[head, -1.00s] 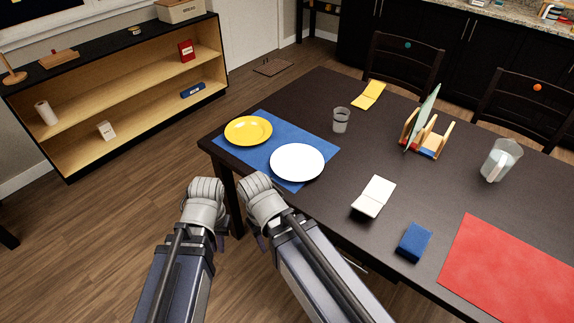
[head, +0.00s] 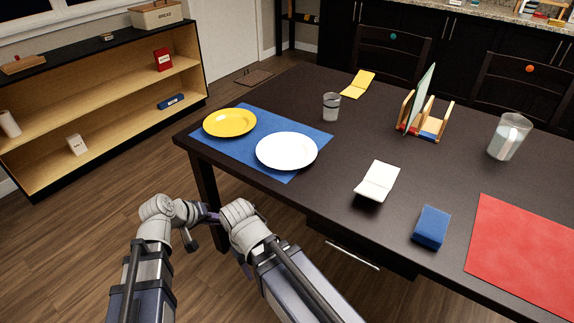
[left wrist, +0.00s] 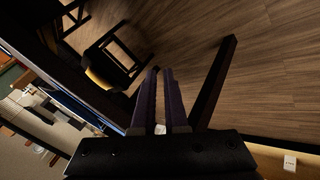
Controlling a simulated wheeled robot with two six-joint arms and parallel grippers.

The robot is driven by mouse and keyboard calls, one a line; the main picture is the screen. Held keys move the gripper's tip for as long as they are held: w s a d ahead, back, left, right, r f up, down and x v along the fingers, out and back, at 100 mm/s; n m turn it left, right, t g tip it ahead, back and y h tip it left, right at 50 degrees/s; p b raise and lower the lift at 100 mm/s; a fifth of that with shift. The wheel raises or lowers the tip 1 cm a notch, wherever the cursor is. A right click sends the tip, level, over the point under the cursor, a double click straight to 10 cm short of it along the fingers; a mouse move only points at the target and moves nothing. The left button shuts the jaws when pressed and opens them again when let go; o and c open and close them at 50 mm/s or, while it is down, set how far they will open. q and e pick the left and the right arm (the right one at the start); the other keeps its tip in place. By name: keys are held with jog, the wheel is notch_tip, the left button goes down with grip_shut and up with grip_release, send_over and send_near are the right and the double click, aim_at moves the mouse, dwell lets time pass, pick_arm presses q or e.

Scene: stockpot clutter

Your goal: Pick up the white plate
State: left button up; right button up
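The white plate (head: 287,151) lies flat on the blue placemat (head: 283,177) at the table's near left corner, right of the yellow plate (head: 230,122). My left gripper (head: 201,228) is off the table's near left edge, lower than the tabletop and apart from the plate. In the left wrist view its two fingers (left wrist: 160,72) stand apart with a narrow, empty gap. My right arm's wrist is near the table edge, below the white plate in the picture. Its gripper (head: 243,265) is mostly hidden behind the arm, so its fingers cannot be made out.
On the dark table (head: 330,190) stand a glass (head: 331,106), a rack with a green plate (head: 424,100), a pitcher (head: 509,137), a white open booklet (head: 378,181), a blue block (head: 431,227), a red mat (head: 525,255) and a yellow booklet (head: 358,84). A shelf stands left.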

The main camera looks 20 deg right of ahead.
aim_at(260, 159)
pick_arm(q)
jog(key=w+d+r+n+t+h, duration=0.45)
jog(key=w+d+r, duration=0.4)
jog(key=r, duration=0.25)
jog(key=shift+m+t+h, duration=0.25)
jog(key=shift+s+d+f+b+x, duration=0.15)
jog(key=shift+b+x, duration=0.25)
jog(key=shift+x, duration=0.9)
jog(key=shift+s+d+f+b+x, duration=0.1)
jog(key=shift+s+b+x, duration=0.2)
jog(key=shift+x, duration=1.05)
jog(key=shift+s+d+f+b+x, duration=0.1)
jog(key=shift+b+x, duration=0.35)
jog(key=shift+x, duration=0.85)
jog(key=shift+r, duration=0.1)
jog(key=shift+c, duration=0.2)
grip_shut()
jog(key=shift+r, duration=0.15)
